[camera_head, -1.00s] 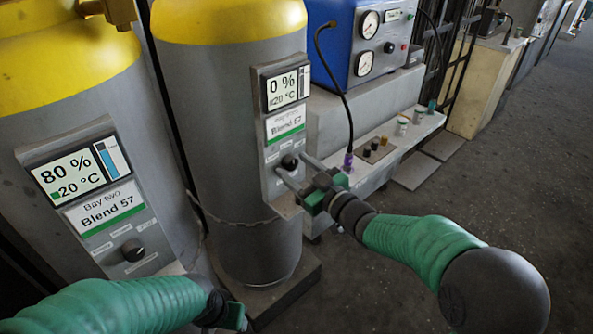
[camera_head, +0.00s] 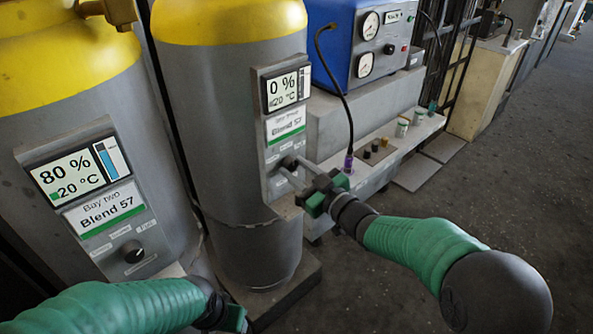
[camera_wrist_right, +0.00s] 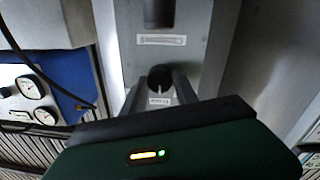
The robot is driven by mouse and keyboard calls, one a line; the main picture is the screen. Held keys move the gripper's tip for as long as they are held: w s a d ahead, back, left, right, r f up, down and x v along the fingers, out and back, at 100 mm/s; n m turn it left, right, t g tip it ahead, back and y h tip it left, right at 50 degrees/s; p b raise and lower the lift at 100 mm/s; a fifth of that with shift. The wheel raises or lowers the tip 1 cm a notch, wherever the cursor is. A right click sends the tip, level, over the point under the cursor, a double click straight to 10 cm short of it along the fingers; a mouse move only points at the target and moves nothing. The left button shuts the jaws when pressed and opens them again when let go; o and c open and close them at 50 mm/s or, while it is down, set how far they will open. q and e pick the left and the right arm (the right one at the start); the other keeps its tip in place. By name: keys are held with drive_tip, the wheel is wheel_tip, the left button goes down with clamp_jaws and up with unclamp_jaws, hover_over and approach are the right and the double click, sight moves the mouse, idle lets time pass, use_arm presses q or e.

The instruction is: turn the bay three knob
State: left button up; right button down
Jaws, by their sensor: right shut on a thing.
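The dark round knob (camera_wrist_right: 160,77) shows in the right wrist view, low on the grey panel, between my two finger bars. In the head view this panel (camera_head: 270,185) is on the second yellow-topped cylinder (camera_head: 215,120). Its display (camera_head: 282,89) reads 0 % and 20 °C, and the label below says Blend 57; its bay name is too small to read.
The Bay two cylinder's panel (camera_head: 105,205) at left has its own knob (camera_head: 132,251) and reads 80 %. A blue gauge box (camera_head: 360,45) with a hanging black cable stands right of the cylinder. A ledge (camera_head: 400,150) holds small jars. Floor at right is clear.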

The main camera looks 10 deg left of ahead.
drive_tip(key=n+b, duration=0.1)
drive_tip(key=n, duration=0.1)
drive_tip(key=n+b, duration=0.3)
drive_tip(key=n, duration=0.1)
drive_tip(key=shift+f+n, duration=0.3)
drive_tip(key=shift+n+y+b, duration=0.4)
drive_tip(key=shift+n+b, duration=1.55)
drive_tip(key=shift+n, duration=0.65)
drive_tip(key=shift+a, duration=0.1)
drive_tip(key=c, duration=0.9)
unclamp_jaws()
drive_tip(key=shift+c, duration=0.2)
drive_tip(key=shift+r, duration=0.15)
